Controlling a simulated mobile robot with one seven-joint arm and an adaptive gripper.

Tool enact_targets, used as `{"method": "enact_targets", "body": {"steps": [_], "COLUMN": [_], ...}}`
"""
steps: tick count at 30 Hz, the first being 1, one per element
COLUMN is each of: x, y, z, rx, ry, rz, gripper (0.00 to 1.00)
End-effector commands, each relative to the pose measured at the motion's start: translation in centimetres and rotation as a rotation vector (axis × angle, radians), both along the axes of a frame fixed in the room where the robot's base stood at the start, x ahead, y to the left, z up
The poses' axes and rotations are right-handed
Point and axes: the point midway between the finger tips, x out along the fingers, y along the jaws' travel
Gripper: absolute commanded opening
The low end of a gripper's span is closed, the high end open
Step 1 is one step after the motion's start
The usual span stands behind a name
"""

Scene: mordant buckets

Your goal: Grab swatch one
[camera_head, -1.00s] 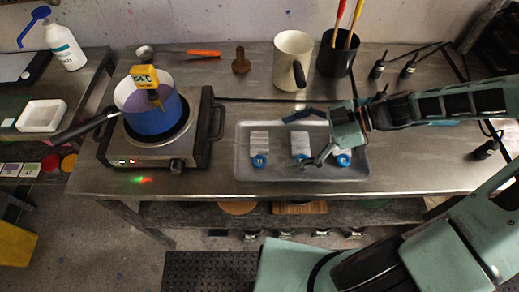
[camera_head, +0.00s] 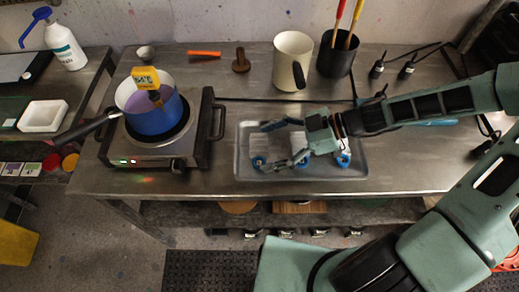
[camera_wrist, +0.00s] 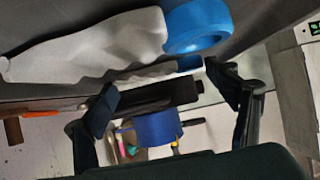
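A shallow metal tray (camera_head: 300,179) on the bench holds white cloth swatches with round blue tags. The leftmost swatch (camera_head: 258,143) has its blue tag (camera_head: 258,162) toward the front; no number is readable. My gripper (camera_head: 268,147) is low over the tray, its open fingers reaching left on either side of this swatch. In the wrist view, a white swatch (camera_wrist: 100,42) and its blue tag (camera_wrist: 196,25) fill the top, beyond the spread fingers (camera_wrist: 163,88). I cannot tell whether they touch it. My gripper partly hides the middle swatch. Another blue tag (camera_head: 343,160) shows at right.
A hot plate (camera_head: 150,150) with a blue pot (camera_head: 152,115) and yellow thermometer (camera_head: 146,78) stands left of the tray. A cream jug (camera_head: 292,60) and a dark pot of rods (camera_head: 337,58) stand behind it. The bench front is clear.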

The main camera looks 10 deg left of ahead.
Motion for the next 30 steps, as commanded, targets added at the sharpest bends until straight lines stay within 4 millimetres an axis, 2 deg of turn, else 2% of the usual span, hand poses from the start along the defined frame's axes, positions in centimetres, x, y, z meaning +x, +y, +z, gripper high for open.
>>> {"method": "enact_targets", "body": {"steps": [9,14,20,30], "x": [0.0,0.1,-0.1,-4.7], "y": [0.0,0.0,-0.3,-2.9], "z": [0.1,0.8,3.6,9.5], "rx": [0.0,0.001,-0.002,-0.003], "ry": [0.0,-0.003,-0.003,-0.001], "rz": [0.0,-0.001,-0.002,-0.004], "gripper": [0.63,0.63,0.63,0.63]}}
